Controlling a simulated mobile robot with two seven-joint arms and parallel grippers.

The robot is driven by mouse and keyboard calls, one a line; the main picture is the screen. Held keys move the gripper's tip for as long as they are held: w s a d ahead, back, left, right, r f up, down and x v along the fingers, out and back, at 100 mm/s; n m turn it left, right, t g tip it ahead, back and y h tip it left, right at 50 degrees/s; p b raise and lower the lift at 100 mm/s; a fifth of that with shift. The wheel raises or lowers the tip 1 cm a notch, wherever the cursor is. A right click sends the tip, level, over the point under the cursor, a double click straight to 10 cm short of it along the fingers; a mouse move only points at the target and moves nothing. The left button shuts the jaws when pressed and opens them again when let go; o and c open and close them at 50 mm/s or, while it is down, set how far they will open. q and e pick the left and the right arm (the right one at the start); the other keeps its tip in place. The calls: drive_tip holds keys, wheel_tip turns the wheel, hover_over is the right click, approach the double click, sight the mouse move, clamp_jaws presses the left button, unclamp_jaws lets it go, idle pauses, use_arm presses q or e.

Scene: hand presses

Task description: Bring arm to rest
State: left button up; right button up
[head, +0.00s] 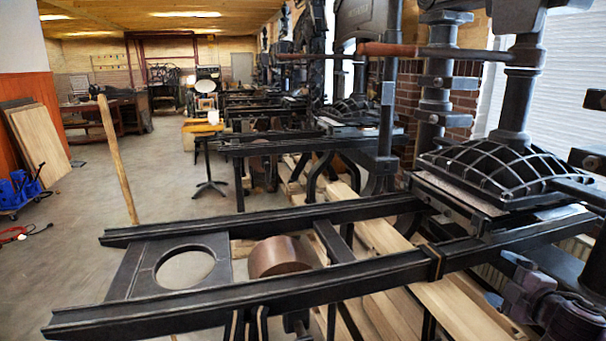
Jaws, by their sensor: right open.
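My right gripper (514,283) is low at the right edge, beside the rail frame of the nearest hand press (512,165). It is open, and I see nothing between its jaws. Part of my right arm shows behind it at the lower right corner. My left gripper and left arm are not in view.
The press's long dark rails (230,290) cross the foreground, with a round brown drum (283,257) between them. Wooden planks (460,310) lie below. A wooden pole (118,160) stands at the left. More presses line the right; the grey floor (90,240) at left is mostly clear.

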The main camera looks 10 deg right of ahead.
drive_tip(key=s+a+f+m, duration=0.1)
drive_tip(key=f, duration=0.1)
drive_tip(key=s+a+f+m, duration=0.1)
drive_tip(key=s+a+f, duration=0.1)
drive_tip(key=f, duration=0.1)
drive_tip(key=s+a+f+m+g, duration=0.1)
drive_tip(key=f, duration=0.1)
drive_tip(key=shift+s+a+f, duration=0.15)
drive_tip(key=shift+s+f, duration=0.15)
drive_tip(key=shift+s, duration=0.05)
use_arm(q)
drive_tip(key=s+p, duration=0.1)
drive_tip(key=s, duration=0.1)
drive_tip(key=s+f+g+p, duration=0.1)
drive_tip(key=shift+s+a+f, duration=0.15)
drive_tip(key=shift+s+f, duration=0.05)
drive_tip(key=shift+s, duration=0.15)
use_arm(e)
drive_tip(key=s+a+f+m+g, duration=0.2)
drive_tip(key=s+a+f+m, duration=0.3)
drive_tip(key=s+a, duration=0.5)
drive_tip(key=s+a+f+m+g+y, duration=0.1)
drive_tip(key=s+a+f+m, duration=0.3)
drive_tip(key=s+a+f, duration=0.6)
drive_tip(key=shift+s+a+m+g, duration=0.3)
drive_tip(key=shift+a+m+g, duration=0.15)
drive_tip(key=shift+a, duration=0.25)
drive_tip(key=shift+f, duration=0.1)
